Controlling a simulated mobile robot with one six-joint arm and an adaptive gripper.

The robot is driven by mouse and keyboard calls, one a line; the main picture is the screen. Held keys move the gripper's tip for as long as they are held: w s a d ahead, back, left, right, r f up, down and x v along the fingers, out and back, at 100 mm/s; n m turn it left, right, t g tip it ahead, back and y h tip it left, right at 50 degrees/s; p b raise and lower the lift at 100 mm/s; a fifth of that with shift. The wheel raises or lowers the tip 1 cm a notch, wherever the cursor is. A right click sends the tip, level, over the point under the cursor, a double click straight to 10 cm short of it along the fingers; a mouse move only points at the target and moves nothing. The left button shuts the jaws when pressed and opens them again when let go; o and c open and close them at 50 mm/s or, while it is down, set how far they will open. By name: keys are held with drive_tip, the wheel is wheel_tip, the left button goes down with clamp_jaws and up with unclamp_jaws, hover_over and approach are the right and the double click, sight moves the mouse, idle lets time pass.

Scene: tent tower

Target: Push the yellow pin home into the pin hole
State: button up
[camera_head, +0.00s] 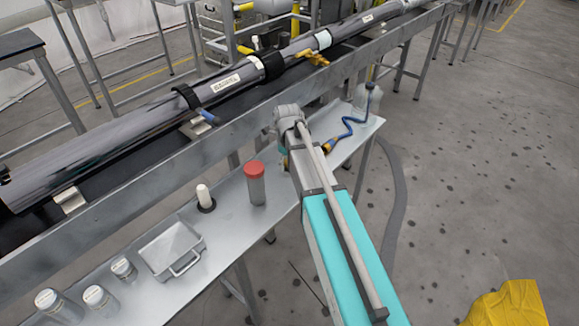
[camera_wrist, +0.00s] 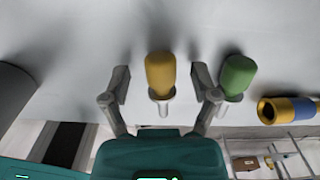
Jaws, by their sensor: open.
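The yellow pin (camera_wrist: 160,72) has a rounded yellow head and a short pale metal stem. In the wrist view it stands between the two fingers of my gripper (camera_wrist: 160,78), with a visible gap on each side. My gripper is open and empty. A similar green-headed pin (camera_wrist: 237,75) is just to the right, outside the right finger. The pin hole cannot be made out, and I cannot tell how deep the yellow stem sits. In the head view my own arm hides the gripper and the yellow pin.
A yellow-and-blue cylinder (camera_wrist: 288,110) lies right of the green pin. In the head view, a grey shelf (camera_head: 228,212) carries a red-capped jar (camera_head: 256,185), a metal scoop (camera_head: 172,248) and several small jars. A steel rail (camera_head: 130,190) with a long dark tube (camera_head: 130,125) runs behind.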

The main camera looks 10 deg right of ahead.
clamp_jaws()
idle(0.3)
drive_tip(key=shift+r, duration=0.15)
drive_tip(key=shift+r+p, duration=0.9)
drive_tip(key=shift+p, duration=0.2)
drive_tip(key=s+d+r+p, duration=0.2)
drive_tip(key=s+r+p, duration=0.8)
drive_tip(key=s, duration=0.4)
drive_tip(key=shift+r+p, duration=0.4)
drive_tip(key=shift+r, duration=0.05)
